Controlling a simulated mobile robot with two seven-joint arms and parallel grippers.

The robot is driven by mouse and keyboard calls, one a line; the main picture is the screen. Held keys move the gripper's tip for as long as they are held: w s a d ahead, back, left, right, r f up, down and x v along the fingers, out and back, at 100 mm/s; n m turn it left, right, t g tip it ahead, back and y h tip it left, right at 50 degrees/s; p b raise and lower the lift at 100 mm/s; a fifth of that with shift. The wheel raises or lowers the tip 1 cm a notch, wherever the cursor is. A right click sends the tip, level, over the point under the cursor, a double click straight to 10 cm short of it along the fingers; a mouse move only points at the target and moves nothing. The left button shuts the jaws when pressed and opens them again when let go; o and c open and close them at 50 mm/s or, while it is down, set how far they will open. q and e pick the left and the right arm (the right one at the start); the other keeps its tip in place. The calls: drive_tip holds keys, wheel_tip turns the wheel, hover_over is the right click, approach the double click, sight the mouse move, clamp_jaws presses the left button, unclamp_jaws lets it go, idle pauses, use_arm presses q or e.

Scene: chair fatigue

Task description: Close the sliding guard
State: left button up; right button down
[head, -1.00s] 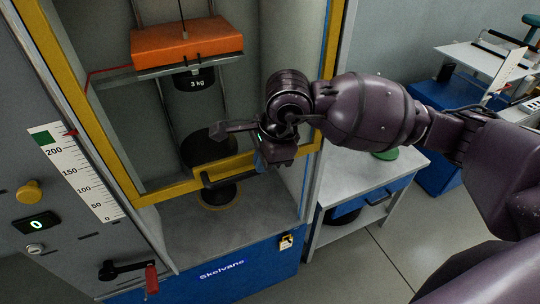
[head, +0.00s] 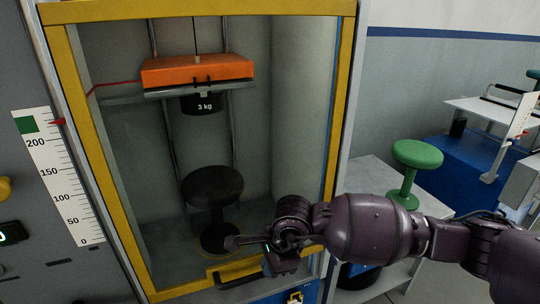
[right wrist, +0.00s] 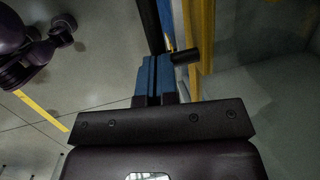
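The sliding guard is a yellow-framed clear panel on the test cabinet; its bottom rail (head: 185,289) is low, near the cabinet's lower front edge. A black bar handle (head: 238,281) sits on that rail. My right gripper (head: 267,262) is at the handle's right end. In the right wrist view, its blue fingers (right wrist: 155,78) are together with a thin dark line between them. Their tips touch or nearly touch the black handle (right wrist: 186,57); no handle shows clearly between them. The yellow frame (right wrist: 207,35) runs beside them. My left gripper is not in view.
Behind the guard, a black stool (head: 212,190) stands below an orange block (head: 198,70) with a 3 kg weight (head: 203,103). A scale (head: 62,180) is on the left panel. A green stool (head: 418,155) stands on a bench at right, near my right arm.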

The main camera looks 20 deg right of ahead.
use_arm(q)
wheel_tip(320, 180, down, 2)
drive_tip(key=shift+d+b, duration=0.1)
drive_tip(key=shift+b, duration=1.15)
use_arm(e)
wheel_tip(320, 180, down, 13)
drive_tip(key=shift+r, duration=0.2)
